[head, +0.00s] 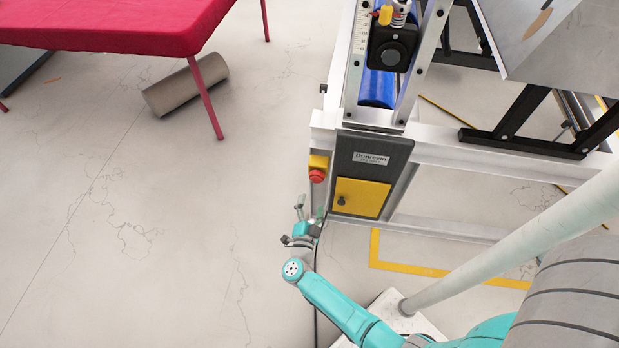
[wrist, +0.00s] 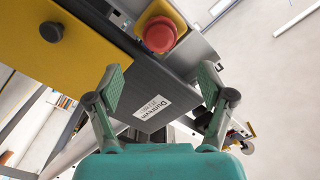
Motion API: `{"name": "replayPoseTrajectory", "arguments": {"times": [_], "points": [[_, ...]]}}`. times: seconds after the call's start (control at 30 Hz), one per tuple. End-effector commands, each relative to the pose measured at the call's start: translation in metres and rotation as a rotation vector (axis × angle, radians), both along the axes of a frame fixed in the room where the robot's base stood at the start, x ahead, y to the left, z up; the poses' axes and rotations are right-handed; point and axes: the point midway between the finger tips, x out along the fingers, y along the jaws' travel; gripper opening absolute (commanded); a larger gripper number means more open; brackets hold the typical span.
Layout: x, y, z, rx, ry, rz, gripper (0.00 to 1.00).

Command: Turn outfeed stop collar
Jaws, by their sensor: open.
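A black block with a round dark knob (head: 391,55) sits on the outfeed rails beside a ruled scale in the head view. It may be the stop collar; I cannot tell for sure. A small red and yellow piece (head: 385,14) is at its top edge. My gripper (head: 303,222) is low, left of and below the machine's end panel, well apart from the knob. In the wrist view my gripper (wrist: 162,87) is open and empty, its two green-padded fingers spread in front of the panel. The knob block does not show clearly there.
The machine's grey end panel (head: 372,150) has a yellow door (head: 358,197) and a red stop button (head: 317,175), close to my gripper. The button also shows in the wrist view (wrist: 160,35). A red-topped table (head: 110,25) and a roller (head: 186,86) lie left; floor between is clear.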

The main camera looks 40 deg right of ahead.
Motion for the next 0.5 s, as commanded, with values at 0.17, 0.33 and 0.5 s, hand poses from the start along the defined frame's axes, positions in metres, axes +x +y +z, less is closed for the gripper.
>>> {"name": "replayPoseTrajectory", "arguments": {"times": [0.17,0.33,0.5], "points": [[0.012,-0.017,0.001,-0.001,-0.002,-0.004,0.81],[0.031,-0.042,0.001,-0.001,-0.002,-0.004,0.81],[0.047,-0.063,0.001,-0.001,-0.001,-0.003,0.81]]}}
